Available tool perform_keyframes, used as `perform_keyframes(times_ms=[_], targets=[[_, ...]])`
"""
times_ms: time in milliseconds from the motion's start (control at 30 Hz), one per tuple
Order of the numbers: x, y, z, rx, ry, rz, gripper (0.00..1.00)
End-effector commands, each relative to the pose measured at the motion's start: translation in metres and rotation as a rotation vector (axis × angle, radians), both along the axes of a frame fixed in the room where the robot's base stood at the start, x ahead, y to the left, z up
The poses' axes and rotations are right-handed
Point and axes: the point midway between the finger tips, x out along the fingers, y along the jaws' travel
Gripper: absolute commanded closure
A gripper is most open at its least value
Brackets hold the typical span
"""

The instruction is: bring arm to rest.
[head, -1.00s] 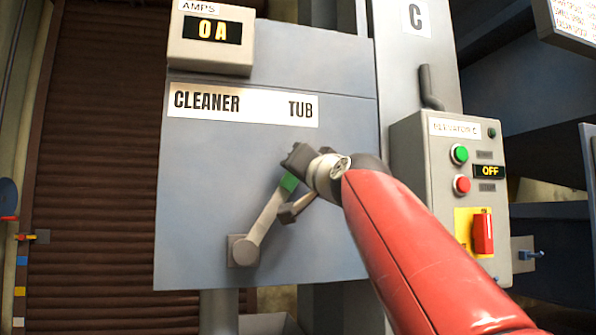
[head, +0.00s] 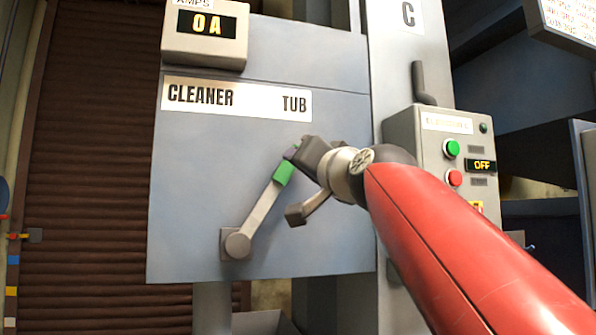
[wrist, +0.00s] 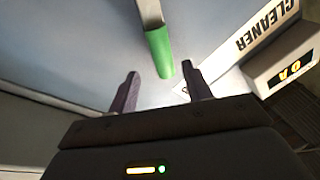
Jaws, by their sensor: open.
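My red arm (head: 465,235) reaches in from the lower right of the head view. My gripper (head: 293,152) is near the green-gripped end of a grey lever (head: 262,216) on the grey-blue panel. In the wrist view my gripper (wrist: 160,90) has its two fingers spread apart with nothing between them. The lever's green grip (wrist: 159,52) lies just beyond the fingertips in that view, apart from them. The lever slants up and to the right from its pivot on the panel.
The panel carries a CLEANER TUB label (head: 236,100) and an amps display (head: 206,25) reading 0A. A control box (head: 440,130) with green and red buttons and an OFF display stands at right, partly behind my arm. A brown shutter (head: 90,170) is at left.

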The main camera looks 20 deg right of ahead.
Motion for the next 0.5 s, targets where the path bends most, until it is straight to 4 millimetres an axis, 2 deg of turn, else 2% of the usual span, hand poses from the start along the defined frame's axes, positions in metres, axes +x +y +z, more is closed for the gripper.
perform_keyframes(times_ms=[100,200,500], targets=[[-0.015,-0.002,-0.004,-0.001,0.0,-0.002,0.51],[-0.019,-0.002,-0.005,-0.001,0.001,-0.002,0.51],[-0.02,-0.002,-0.005,-0.001,0.001,0.0,0.51]])
